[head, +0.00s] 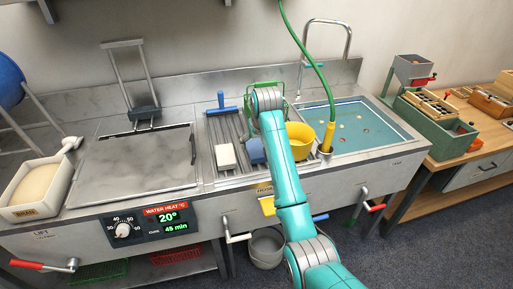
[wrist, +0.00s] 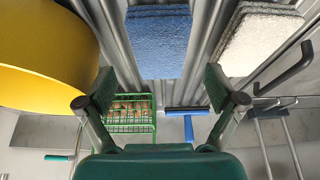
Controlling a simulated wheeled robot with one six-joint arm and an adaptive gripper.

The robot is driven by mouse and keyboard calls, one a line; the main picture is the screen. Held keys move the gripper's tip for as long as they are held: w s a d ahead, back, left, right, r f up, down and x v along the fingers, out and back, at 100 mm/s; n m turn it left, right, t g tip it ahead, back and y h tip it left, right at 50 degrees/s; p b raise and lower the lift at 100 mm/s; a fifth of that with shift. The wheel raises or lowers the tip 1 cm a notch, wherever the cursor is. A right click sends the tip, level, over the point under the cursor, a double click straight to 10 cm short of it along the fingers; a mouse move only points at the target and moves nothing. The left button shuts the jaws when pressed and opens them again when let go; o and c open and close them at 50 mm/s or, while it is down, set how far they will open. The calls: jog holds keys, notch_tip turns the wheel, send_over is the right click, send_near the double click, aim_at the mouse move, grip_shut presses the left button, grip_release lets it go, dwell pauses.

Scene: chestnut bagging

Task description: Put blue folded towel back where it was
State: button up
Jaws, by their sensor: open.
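The blue folded towel (head: 256,150) lies on the ribbed metal drainboard, partly hidden by my arm in the head view. In the wrist view the blue towel (wrist: 158,40) lies flat at the top middle, lined up with the gap between my fingers. My gripper (wrist: 158,89) is open with nothing between its fingertips. The towel appears beyond the fingertips, and no contact shows. In the head view the fingers are hidden behind my arm.
A white folded towel (head: 226,156) lies left of the blue one, and a yellow bowl (head: 300,140) stands to its right. A green wire basket (wrist: 128,112) and a blue squeegee (wrist: 187,112) are near the back. A water-filled sink (head: 350,128) is farther right.

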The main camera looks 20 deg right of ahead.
jog(key=v, duration=0.7)
jog(key=shift+r, duration=0.25)
jog(key=shift+s, duration=0.15)
